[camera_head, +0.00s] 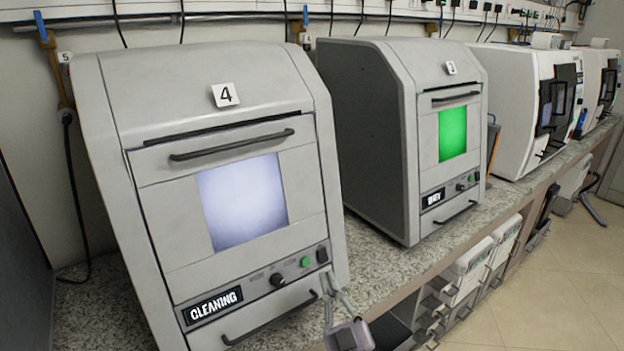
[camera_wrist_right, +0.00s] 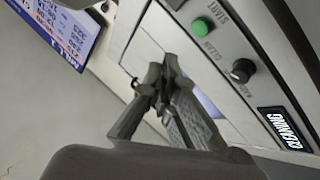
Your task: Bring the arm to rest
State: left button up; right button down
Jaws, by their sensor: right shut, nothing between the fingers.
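My right gripper (camera_head: 329,283) is at the lower right corner of the grey machine marked 4 (camera_head: 140,95), in front of its control panel. In the right wrist view the gripper (camera_wrist_right: 163,78) is shut with nothing between its fingers. Beyond it are the green START button (camera_wrist_right: 203,27), the black knob (camera_wrist_right: 242,70) and the CLEANING display (camera_wrist_right: 286,128). Whether the fingers touch the machine I cannot tell. My left gripper is not in view.
A second grey machine (camera_head: 372,130), marked 3 with a green window, stands to the right. White machines (camera_head: 505,95) stand further along the granite counter (camera_head: 385,275). Drawers and boxes (camera_head: 470,265) are below it. The tiled floor (camera_head: 545,290) at right is mostly clear.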

jog(key=s+d+f+m+g+h, duration=0.2)
jog(key=s+d+f+g+h, duration=0.1)
jog(key=s+d+f+g, duration=0.4)
jog(key=s+d+f+m+g+h, duration=0.2)
jog(key=s+f+g, duration=0.15)
jog(key=f, duration=0.55)
jog(key=s+d+f+m+g+h, duration=0.1)
jog(key=s+d+g, duration=0.3)
jog(key=s, duration=0.6)
jog(key=s+d+f+m+g+h, duration=0.2)
jog(key=s+d+g, duration=0.2)
jog(key=s, duration=0.6)
notch_tip(320, 180, down, 26)
jog(key=s+g, duration=0.2)
jog(key=s, duration=0.1)
jog(key=s+d+f, duration=0.3)
jog(key=s+f, duration=1.3)
jog(key=shift+d+n+g, duration=0.2)
jog(key=shift+n+g, duration=0.15)
jog(key=shift+n, duration=0.05)
jog(key=shift+s, duration=0.15)
dwell(0.4)
